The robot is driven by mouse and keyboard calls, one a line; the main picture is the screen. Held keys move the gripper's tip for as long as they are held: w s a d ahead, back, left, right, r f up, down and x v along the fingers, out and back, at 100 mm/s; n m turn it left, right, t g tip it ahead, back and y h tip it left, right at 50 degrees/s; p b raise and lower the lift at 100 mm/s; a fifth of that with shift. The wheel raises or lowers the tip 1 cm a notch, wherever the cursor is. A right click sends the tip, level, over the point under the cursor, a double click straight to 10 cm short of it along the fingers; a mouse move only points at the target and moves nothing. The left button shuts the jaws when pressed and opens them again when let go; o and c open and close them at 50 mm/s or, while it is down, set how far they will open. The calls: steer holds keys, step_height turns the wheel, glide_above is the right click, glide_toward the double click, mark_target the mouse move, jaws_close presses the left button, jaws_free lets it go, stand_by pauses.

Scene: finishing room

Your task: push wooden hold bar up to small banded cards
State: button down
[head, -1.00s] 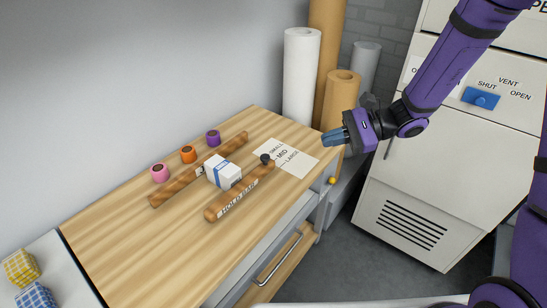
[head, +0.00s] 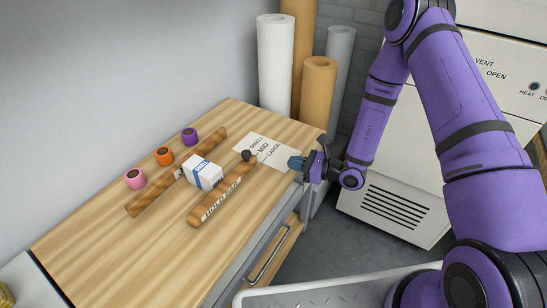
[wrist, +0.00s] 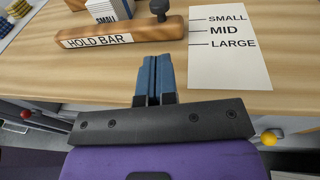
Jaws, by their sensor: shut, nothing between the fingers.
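The wooden hold bar (head: 220,198), lettered HOLD BAR and with a dark knob (head: 247,155) at its far end, lies on the wooden bench top. The small banded cards (head: 203,173), a white block with a blue band, lie behind it with a narrow strip of wood between. In the wrist view the hold bar (wrist: 125,35) shows ahead, with the cards (wrist: 108,10) behind it, marked SMALL. My gripper (head: 296,163) is shut and empty, at the bench's right edge, apart from the bar. The fingertips (wrist: 154,62) point towards the bar's knob end.
A second wooden bar (head: 150,194) lies behind the cards. Pink (head: 135,179), orange (head: 164,156) and purple (head: 190,136) rolls stand behind it. A white sheet (head: 266,150) reads SMALL, MID, LARGE. Paper rolls (head: 275,65) stand at the back. The bench's near left is clear.

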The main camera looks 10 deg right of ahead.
steer(key=x, duration=1.3)
steer(key=shift+a, duration=0.15)
